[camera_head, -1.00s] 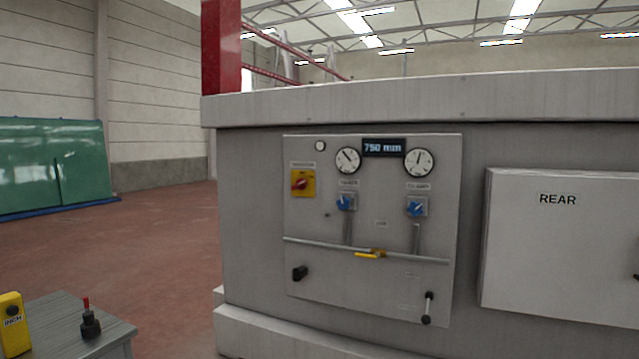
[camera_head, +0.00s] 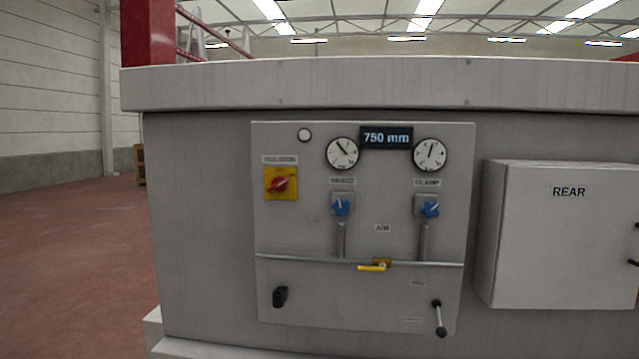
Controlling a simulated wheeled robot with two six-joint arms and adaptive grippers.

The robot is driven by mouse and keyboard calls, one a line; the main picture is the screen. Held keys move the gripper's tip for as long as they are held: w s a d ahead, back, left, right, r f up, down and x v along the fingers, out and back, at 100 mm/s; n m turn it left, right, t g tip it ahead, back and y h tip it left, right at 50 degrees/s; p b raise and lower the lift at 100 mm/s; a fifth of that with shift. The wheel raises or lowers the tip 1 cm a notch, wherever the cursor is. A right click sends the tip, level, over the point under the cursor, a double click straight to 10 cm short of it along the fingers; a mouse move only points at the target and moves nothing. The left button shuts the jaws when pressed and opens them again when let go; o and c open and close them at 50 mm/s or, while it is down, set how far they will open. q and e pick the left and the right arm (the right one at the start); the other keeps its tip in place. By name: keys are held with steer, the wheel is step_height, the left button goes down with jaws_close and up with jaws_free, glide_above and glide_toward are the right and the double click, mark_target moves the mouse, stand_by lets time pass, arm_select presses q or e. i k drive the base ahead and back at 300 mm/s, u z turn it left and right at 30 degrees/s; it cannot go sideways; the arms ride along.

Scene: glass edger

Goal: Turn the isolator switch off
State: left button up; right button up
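The isolator switch (camera_head: 280,184) is a red rotary knob on a yellow square plate, at the upper left of the grey control panel (camera_head: 310,235). Its red handle looks tilted, with one end toward the upper right. A small label (camera_head: 280,160) sits above it, too blurred to read for certain. Neither of my grippers shows in the head view.
The panel also carries two dial gauges (camera_head: 342,153), a display (camera_head: 387,137) reading 750 mm, blue knobs (camera_head: 341,204), a yellow valve lever (camera_head: 372,267) and black handles (camera_head: 280,296). A box marked REAR (camera_head: 560,240) juts out at right. The red floor (camera_head: 70,250) at left is clear.

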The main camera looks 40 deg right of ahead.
mark_target(278, 184)
steer(key=z, duration=0.8)
steer(key=i, duration=0.8)
steer(key=z, duration=0.95)
